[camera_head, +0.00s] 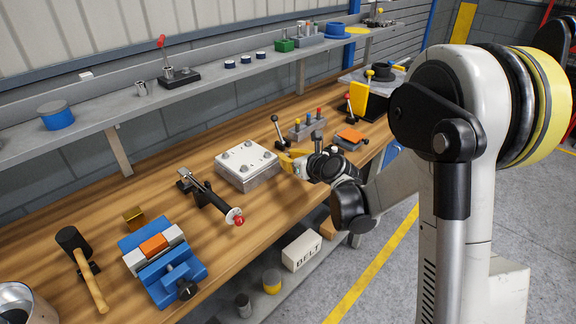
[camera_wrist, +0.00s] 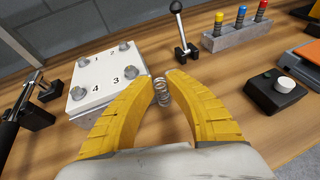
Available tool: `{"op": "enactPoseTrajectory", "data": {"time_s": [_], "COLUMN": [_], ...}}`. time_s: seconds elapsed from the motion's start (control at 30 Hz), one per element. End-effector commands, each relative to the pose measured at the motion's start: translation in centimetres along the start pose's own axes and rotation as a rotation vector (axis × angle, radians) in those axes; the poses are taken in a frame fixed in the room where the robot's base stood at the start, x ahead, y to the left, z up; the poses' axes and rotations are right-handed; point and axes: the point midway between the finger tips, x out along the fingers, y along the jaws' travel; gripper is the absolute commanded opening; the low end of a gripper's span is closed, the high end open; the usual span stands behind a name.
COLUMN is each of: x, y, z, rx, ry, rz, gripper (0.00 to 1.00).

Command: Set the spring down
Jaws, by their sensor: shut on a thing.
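The spring (camera_wrist: 162,91) is a small grey metal coil. In the wrist view it sits between the two yellow fingertips of my gripper (camera_wrist: 162,85), which are closed on it. The wooden bench top shows behind and below it; I cannot tell whether the spring touches the wood. In the head view my gripper (camera_head: 290,161) is over the bench, just right of the white numbered block (camera_head: 247,165). The spring cannot be made out in that view.
A black lever (camera_wrist: 183,38) stands just beyond the fingertips. A grey block with coloured pegs (camera_wrist: 236,32) and a black box with a white knob (camera_wrist: 276,92) are to the right. Bare wood lies between them. A toggle clamp (camera_head: 212,199) stands left of the block.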

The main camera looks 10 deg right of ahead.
Motion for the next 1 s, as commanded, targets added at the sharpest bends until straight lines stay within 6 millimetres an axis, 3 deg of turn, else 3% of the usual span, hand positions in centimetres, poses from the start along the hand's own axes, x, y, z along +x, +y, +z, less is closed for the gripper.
{"op": "enactPoseTrajectory", "data": {"time_s": [0.03, 0.1, 0.47, 0.5, 0.57, 0.9, 1.0], "x": [0.6, 0.8, 0.8, 0.8, 0.8, 0.7, -0.2], "y": [0.0, 0.0, 0.0, 0.0, 0.0, 0.0, -0.1], "z": [-1.3, -1.9, -2.1, -2.1, -2.0, -1.8, -1.6], "rx": [0.000, 0.000, 0.000, 0.000, 0.000, 0.000, 0.000], "ry": [0.000, 0.000, 0.000, 0.000, 0.000, 0.000, 0.000], "rz": [0.000, 0.000, 0.000, 0.000, 0.000, 0.000, -0.001], "gripper": [0.00, 0.00, 0.00, 0.22, 0.36, 0.36, 0.36]}}
